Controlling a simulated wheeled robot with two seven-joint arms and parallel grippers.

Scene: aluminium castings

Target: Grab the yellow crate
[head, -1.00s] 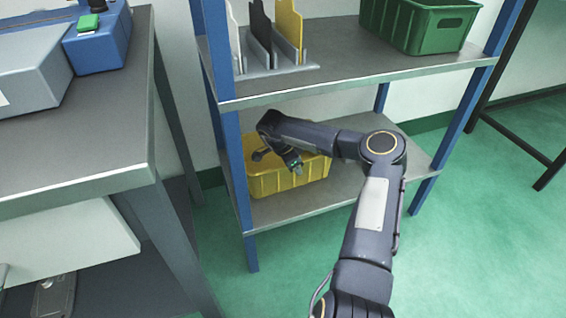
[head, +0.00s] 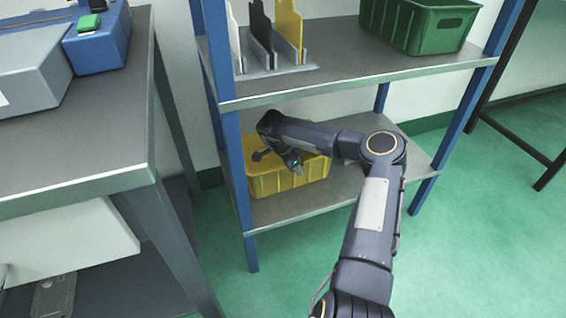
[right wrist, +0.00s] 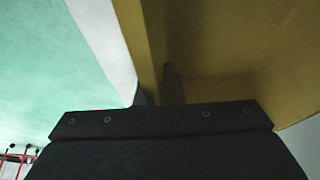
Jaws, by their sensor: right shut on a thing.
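The yellow crate (head: 300,181) sits on the lower shelf of the blue-post rack, at its left end. My right arm reaches in over the shelf, and my right gripper (head: 294,167) is at the crate's near upper edge. In the right wrist view the yellow crate (right wrist: 225,45) fills the right half, and the right gripper's fingers (right wrist: 160,88) are shut on its wall. The arm hides part of the crate's rim and inside. My left gripper is not in view.
The upper shelf (head: 350,75) holds a green crate (head: 432,27) and a rack of upright plates (head: 275,60). A workbench (head: 85,140) with a blue-and-grey device stands at left. A blue post (head: 234,160) is close to the crate's left. The lower shelf (head: 345,190) is bare to its right.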

